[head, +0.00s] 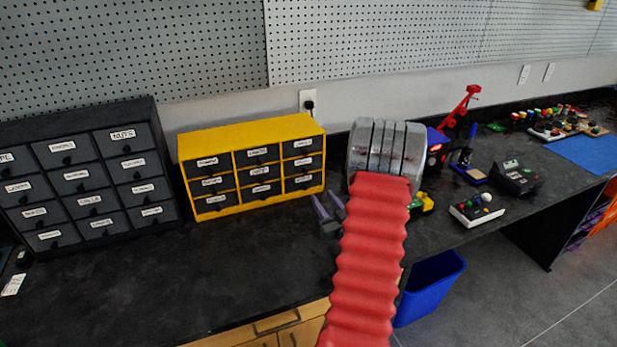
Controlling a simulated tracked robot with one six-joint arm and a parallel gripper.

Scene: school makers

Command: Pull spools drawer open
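A yellow cabinet (222,139) with several small black labelled drawers stands on the dark workbench, left of my arm. A larger black cabinet (100,118) with labelled drawers stands at the far left. Its top right drawer (123,138) reads "NUTS". Most other labels are too small to read surely, and I cannot tell which drawer is the spools drawer. All drawers look shut. My gripper (325,198) is just right of the yellow cabinet's lower right corner, apart from the drawer fronts. Its two fingers are spread with nothing seen between them. My arm hides part of the bench.
The dark workbench (215,277) is clear in front of the cabinets. A wall outlet (308,100) with a plug is behind the yellow cabinet. Right of my arm are a red crane-like toy (460,106), control boxes (517,178) and a blue mat (588,152). A blue bin (430,287) stands below.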

